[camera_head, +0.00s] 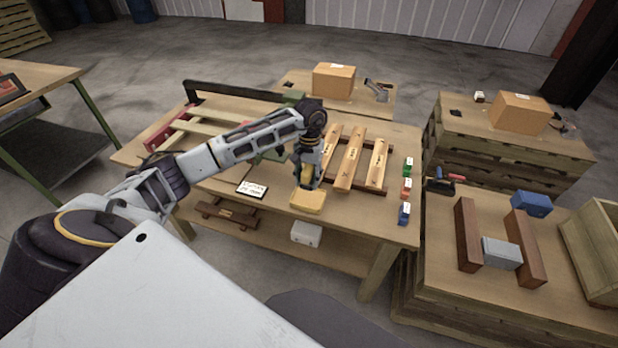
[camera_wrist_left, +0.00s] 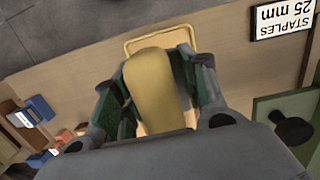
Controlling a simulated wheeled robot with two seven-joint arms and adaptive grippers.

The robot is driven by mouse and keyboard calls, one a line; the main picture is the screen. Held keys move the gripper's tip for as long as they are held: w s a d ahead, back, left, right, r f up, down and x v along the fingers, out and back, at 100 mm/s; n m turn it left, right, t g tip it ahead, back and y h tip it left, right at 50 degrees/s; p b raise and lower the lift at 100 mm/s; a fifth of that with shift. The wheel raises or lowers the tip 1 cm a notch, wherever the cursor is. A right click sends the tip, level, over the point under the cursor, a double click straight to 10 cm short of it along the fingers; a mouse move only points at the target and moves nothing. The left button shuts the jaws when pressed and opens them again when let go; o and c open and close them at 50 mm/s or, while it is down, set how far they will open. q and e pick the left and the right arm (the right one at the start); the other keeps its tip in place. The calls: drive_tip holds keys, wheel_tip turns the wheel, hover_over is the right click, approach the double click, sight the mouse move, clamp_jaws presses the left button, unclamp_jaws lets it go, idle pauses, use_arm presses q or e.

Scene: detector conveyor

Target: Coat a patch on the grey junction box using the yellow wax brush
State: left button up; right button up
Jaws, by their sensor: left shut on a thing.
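My left gripper (camera_head: 306,180) is low over the front part of the central workbench. In the left wrist view the yellow brush (camera_wrist_left: 152,92) lies between the two dark fingers (camera_wrist_left: 155,105). I cannot tell whether the brush touches the bench. A grey box (camera_head: 501,252), which looks like the junction box, sits between two brown wooden bars on the right pallet table. My right gripper is not in view.
The workbench (camera_head: 275,212) holds wooden planks (camera_head: 350,158), a label card (camera_head: 252,189) and small coloured boxes (camera_head: 405,190) at its right edge. A white box (camera_head: 306,234) is on the lower shelf. A blue box (camera_head: 532,203) and wooden crate (camera_head: 597,250) flank the grey box.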

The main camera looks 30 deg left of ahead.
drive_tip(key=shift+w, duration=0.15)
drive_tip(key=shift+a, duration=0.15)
use_arm(q)
drive_tip(key=shift+f, duration=0.1)
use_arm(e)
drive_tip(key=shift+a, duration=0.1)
use_arm(q)
drive_tip(key=shift+f, duration=0.15)
drive_tip(key=shift+s+f+b, duration=0.1)
drive_tip(key=shift+f+b, duration=0.6)
drive_tip(key=shift+f, duration=1.25)
drive_tip(key=shift+f+b, duration=0.55)
drive_tip(key=shift+f, duration=0.2)
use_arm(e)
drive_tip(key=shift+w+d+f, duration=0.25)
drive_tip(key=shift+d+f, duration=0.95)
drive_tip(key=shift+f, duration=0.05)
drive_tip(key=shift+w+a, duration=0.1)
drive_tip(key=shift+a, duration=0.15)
